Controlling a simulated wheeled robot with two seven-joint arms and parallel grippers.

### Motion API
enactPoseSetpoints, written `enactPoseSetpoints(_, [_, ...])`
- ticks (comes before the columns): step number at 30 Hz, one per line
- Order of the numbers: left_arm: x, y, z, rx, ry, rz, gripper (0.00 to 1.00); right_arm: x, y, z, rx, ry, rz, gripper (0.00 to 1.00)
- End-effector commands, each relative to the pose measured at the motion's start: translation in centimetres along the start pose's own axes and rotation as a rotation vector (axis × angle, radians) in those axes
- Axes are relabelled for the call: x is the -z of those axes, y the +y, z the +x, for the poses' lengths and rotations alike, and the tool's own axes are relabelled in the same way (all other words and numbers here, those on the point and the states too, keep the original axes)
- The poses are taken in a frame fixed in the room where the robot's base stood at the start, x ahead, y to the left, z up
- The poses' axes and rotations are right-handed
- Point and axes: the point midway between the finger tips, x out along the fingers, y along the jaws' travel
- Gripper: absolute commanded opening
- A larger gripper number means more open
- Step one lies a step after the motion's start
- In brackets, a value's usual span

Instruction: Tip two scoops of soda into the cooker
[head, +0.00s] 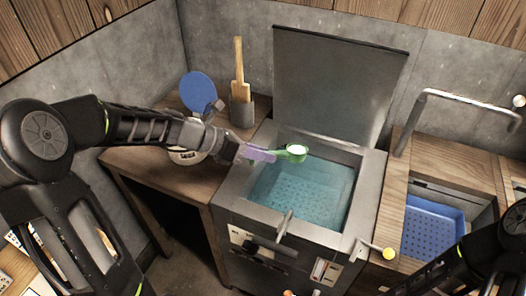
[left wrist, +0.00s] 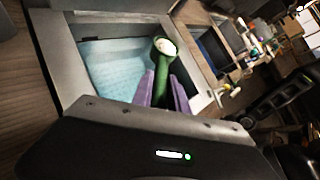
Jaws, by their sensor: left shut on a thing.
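My left gripper (head: 272,155) is shut on the handle of a green scoop (head: 292,153). The scoop's bowl holds white powder and is roughly level, not tipped. It is above the left part of the cooker's open vat. In the left wrist view the purple fingers (left wrist: 166,92) close on the green scoop (left wrist: 162,62), with white in its bowl. The cooker (head: 232,207) is a grey metal box with its lid (head: 335,85) raised. Bluish water (head: 300,190) and a perforated bottom show inside. A white tub (head: 187,156) stands on the left counter, partly hidden behind my left arm.
A round blue disc (head: 199,92) and a grey pot (head: 242,110) with wooden tools stand on the wooden counter (head: 150,165). A blue perforated basin (head: 433,228) lies right of the cooker. Handles stick out at the cooker's front. My right arm is at lower right.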

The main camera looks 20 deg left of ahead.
Motion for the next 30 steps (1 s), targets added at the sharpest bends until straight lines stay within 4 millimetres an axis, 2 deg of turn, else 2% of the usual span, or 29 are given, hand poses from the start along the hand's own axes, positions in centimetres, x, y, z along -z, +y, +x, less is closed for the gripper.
enactPoseSetpoints(1, [-0.5,-0.1,-0.4,0.023,0.001,-0.054,0.00,-0.1,-0.5,-1.4,-0.001,-0.002,0.001,0.36])
enactPoseSetpoints(3, [-0.5,0.0,-0.4,0.059,0.004,-0.145,0.00,-0.2,-0.8,-2.2,-0.004,-0.005,0.003,0.36])
enactPoseSetpoints(6, [-0.5,0.3,-0.4,0.136,0.007,-0.331,0.00,-0.3,-1.1,-3.4,-0.009,-0.009,0.006,0.36])
enactPoseSetpoints(9, [-0.2,0.7,-0.1,0.223,0.013,-0.539,0.00,-0.4,-1.2,-3.7,-0.011,-0.011,0.008,0.36])
enactPoseSetpoints(12, [-0.5,0.4,-0.3,0.250,0.016,-0.604,0.00,-0.6,-1.7,-5.4,-0.016,-0.016,0.011,0.36])
enactPoseSetpoints(21, [0.0,0.8,-0.1,0.359,0.022,-0.877,0.00,-0.8,-2.5,-8.6,-0.029,-0.028,0.020,0.36])
enactPoseSetpoints(26, [0.2,1.0,0.1,0.415,0.025,-1.011,0.00,-0.9,-2.7,-9.5,-0.032,-0.033,0.022,0.36])
enactPoseSetpoints(30, [0.5,1.2,0.2,0.450,0.026,-1.098,0.00,-0.9,-2.6,-9.5,-0.033,-0.034,0.022,0.36])
